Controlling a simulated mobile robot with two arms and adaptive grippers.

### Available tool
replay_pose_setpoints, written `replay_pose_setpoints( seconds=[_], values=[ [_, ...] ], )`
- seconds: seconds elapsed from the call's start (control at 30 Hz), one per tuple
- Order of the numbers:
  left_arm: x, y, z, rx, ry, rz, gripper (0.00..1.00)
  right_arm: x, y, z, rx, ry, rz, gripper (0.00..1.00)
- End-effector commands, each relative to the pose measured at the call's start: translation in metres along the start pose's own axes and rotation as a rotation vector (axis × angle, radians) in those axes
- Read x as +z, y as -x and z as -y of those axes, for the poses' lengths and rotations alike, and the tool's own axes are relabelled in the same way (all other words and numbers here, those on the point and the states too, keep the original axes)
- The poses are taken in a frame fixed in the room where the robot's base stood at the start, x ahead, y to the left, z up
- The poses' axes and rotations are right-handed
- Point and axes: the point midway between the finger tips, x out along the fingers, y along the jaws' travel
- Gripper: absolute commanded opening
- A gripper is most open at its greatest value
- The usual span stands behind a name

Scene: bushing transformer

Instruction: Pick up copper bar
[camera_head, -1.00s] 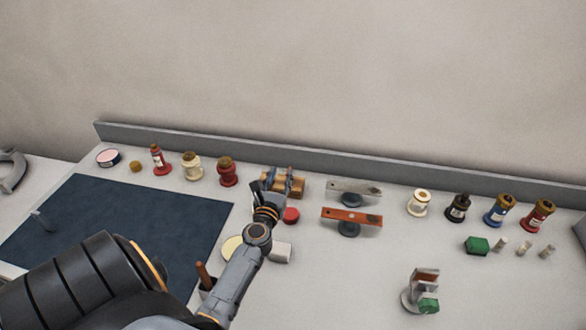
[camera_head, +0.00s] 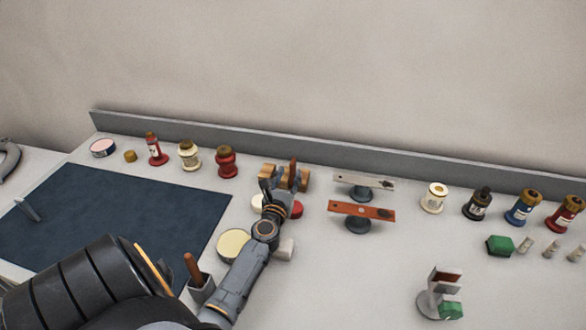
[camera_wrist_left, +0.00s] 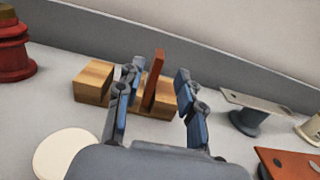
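A reddish copper bar (camera_head: 293,172) stands upright in a slot of a wooden block (camera_head: 268,171) near the back of the table. It also shows in the left wrist view (camera_wrist_left: 154,80), between the fingers of my left gripper (camera_wrist_left: 157,78). The fingers are spread, with a visible gap on at least the left side of the bar. In the head view my left gripper (camera_head: 273,184) reaches the front of the block and hides part of it. My right gripper is in neither current view.
A flat orange-red bar (camera_head: 362,211) and a grey bar (camera_head: 364,182) rest on stands to the right. A red bushing (camera_head: 226,162) stands left of the block. A pale yellow disc (camera_head: 233,244) lies nearby. The grey back ledge (camera_head: 330,155) runs behind everything.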

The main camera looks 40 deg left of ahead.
Motion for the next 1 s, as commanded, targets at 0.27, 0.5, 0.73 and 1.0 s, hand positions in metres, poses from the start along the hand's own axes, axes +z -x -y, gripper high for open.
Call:
replay_pose_setpoints(
  seconds=[0.27, 0.5, 0.73, 1.0],
  values=[
    [-0.003, -0.041, -0.002, 0.0, -0.002, 0.001, 0.38, 0.001, -0.008, 0.001, -0.001, 0.0, 0.0, 0.65],
    [-0.003, -0.05, -0.002, 0.0, -0.001, 0.0, 0.38, 0.001, -0.008, 0.003, -0.003, -0.001, 0.002, 0.65],
    [-0.003, -0.05, -0.002, 0.0, -0.001, 0.0, 0.15, 0.003, -0.008, 0.005, -0.006, -0.001, 0.004, 0.65],
    [-0.001, -0.05, -0.002, 0.0, -0.001, 0.003, 0.0, 0.004, -0.008, 0.005, -0.006, -0.001, 0.006, 0.65]
  ],
)
